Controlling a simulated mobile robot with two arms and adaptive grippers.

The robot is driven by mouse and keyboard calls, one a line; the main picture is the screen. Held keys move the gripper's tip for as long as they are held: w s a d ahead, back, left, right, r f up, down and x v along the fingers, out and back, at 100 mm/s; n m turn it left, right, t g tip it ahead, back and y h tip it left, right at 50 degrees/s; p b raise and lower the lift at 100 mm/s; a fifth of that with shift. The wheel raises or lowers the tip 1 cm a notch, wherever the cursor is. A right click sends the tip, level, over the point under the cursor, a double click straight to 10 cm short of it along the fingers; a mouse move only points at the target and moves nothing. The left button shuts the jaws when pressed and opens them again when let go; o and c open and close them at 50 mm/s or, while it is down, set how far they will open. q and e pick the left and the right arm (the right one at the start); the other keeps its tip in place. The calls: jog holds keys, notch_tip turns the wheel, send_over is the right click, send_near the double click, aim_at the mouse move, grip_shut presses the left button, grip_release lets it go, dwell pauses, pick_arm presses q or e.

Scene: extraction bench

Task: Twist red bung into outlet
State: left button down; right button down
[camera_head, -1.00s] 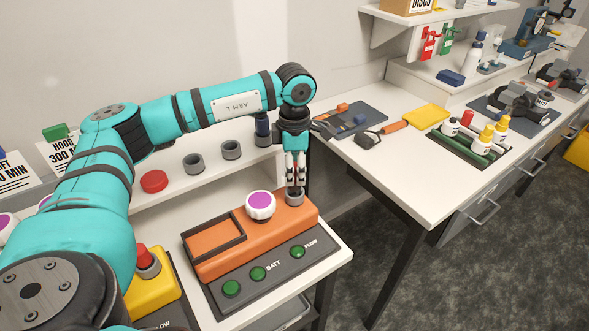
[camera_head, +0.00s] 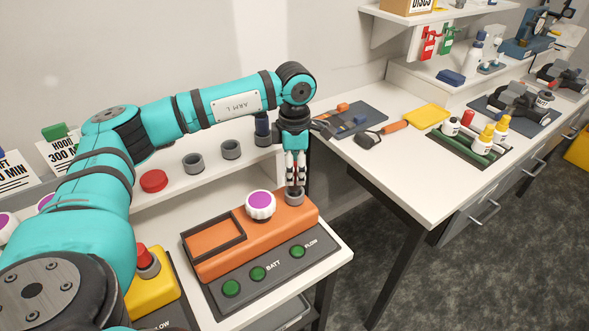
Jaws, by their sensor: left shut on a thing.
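A red round bung (camera_head: 153,181) sits on the back shelf, left of some grey rings and apart from both grippers. An orange unit (camera_head: 225,262) stands on the bench, with a white and purple knob (camera_head: 260,205) on top. At its right end is a grey round fitting (camera_head: 294,198), which looks like the outlet. My left gripper (camera_head: 295,187) points straight down there, its fingers closed at the fitting's top. The small thing between the fingers is mostly hidden, and I cannot tell how far it sits in the fitting. My right gripper is not in view.
A yellow box with a red button (camera_head: 147,258) is left of the unit. The right bench holds tools, a yellow pad (camera_head: 426,117) and bottles in a green rack (camera_head: 470,152).

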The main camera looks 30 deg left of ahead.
aim_at(295, 180)
pick_arm(q)
jog(key=shift+f+b, duration=0.3)
jog(key=shift+f, duration=0.1)
jog(key=shift+f+b, duration=1.1)
jog(key=shift+f, duration=0.35)
jog(key=m+b, duration=0.1)
jog(key=m, duration=0.4)
jog(key=shift+m, duration=0.4)
jog(key=m, duration=0.3)
jog(key=shift+m+b, duration=0.3)
jog(key=shift+b, duration=0.1)
jog(key=c, duration=0.9)
grip_release()
jog(key=shift+r, duration=0.15)
notch_tip(295, 180, up, 12)
jog(key=shift+f, duration=0.1)
